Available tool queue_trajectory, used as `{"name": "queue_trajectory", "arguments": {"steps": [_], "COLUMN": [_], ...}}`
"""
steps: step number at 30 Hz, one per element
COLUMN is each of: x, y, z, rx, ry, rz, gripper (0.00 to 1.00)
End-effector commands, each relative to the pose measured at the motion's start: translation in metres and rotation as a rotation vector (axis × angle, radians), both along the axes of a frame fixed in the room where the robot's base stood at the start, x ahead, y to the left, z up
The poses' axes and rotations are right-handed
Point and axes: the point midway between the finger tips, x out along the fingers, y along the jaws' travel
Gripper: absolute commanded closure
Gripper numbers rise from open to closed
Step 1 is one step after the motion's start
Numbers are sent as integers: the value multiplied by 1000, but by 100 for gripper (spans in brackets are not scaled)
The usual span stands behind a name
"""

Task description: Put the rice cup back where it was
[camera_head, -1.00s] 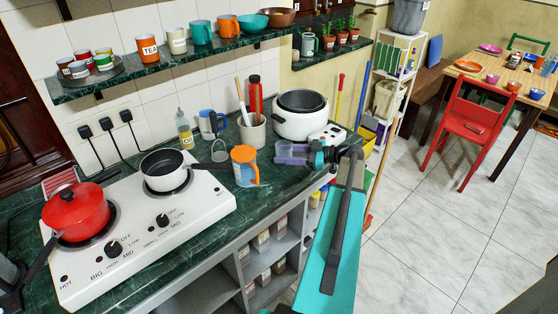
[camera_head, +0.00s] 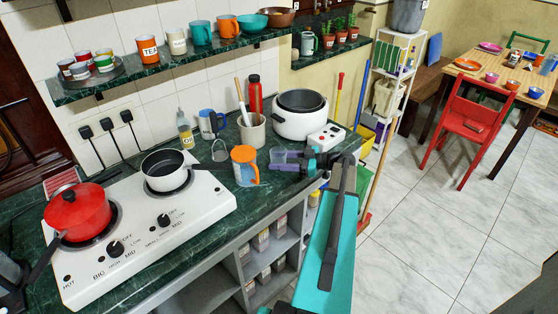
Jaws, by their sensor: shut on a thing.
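The rice cup (camera_head: 286,158) is a clear, purple-tinted cup lying over the green counter, to the right of the orange and blue mug and in front of the rice cooker. My gripper (camera_head: 312,159) is shut on its right end. The teal arm link behind the gripper hides part of the counter edge. I cannot tell whether the cup touches the counter.
An orange and blue mug (camera_head: 245,166) stands just left of the cup. The stove (camera_head: 140,225) with two pots is at left. Shelves lie below the counter.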

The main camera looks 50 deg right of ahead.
Motion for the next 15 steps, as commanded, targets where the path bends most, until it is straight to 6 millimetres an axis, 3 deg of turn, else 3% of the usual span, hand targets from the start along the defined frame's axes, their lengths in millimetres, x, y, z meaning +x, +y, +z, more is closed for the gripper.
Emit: {"name": "queue_trajectory", "arguments": {"steps": [15], "x": [0], "y": [0], "z": [-6], "rx": [-1], "ry": [0], "rz": [1], "gripper": [74]}}
